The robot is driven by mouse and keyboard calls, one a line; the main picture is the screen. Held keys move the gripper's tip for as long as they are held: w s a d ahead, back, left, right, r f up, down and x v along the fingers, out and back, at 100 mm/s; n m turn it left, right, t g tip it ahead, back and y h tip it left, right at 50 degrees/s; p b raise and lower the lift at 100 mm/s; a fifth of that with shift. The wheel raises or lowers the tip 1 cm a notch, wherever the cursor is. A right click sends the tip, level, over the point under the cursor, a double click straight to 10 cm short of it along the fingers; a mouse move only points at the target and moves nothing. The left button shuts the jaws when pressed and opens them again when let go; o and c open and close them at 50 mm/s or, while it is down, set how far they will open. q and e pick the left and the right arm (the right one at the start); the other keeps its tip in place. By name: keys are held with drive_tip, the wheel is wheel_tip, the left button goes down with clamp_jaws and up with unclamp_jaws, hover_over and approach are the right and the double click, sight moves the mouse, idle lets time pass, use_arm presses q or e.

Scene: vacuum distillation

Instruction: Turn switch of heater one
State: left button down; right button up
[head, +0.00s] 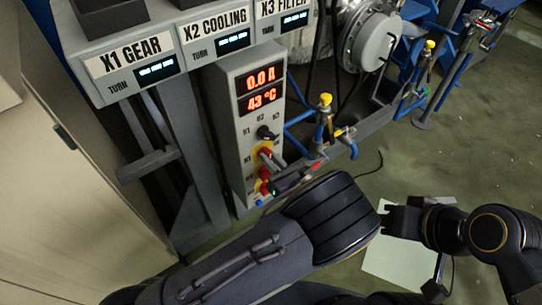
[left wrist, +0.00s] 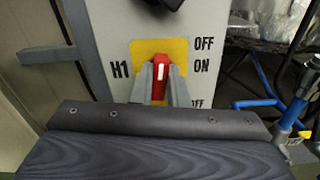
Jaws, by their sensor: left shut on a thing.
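The heater one switch is a red knob with a white stripe on a yellow plate (left wrist: 181,50), marked H1, with OFF and ON at its right. In the left wrist view the knob (left wrist: 160,75) stands about upright. My left gripper (left wrist: 160,88) is shut on it, with one grey finger on each side. In the head view the switch (head: 264,153) is on the front of the grey control box (head: 226,120), and my left gripper (head: 274,160) reaches it from the lower right. My right gripper (head: 386,216) is at the right, apart from the box, open and empty.
The box display (head: 262,88) reads 0.0 A and 43 °C. A black knob (head: 266,132) is above the switch and another red knob (head: 265,187) below. Blue pipes with a yellow-capped valve (head: 325,100) stand close at the right. Green floor (head: 480,150) is open farther right.

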use_arm(q)
drive_tip(key=shift+w+d+f+m+p, duration=0.15)
drive_tip(key=shift+m+p, duration=1.8)
drive_tip(key=shift+m, duration=2.1)
drive_tip(key=shift+s+d+f+m+p, duration=0.15)
drive_tip(key=shift+m+p, duration=1.8)
drive_tip(key=shift+m, duration=2.1)
drive_tip(key=shift+w+a, duration=0.1)
drive_tip(key=c, duration=1.4)
unclamp_jaws()
drive_tip(key=shift+c, duration=0.2)
drive_tip(key=v, duration=0.8)
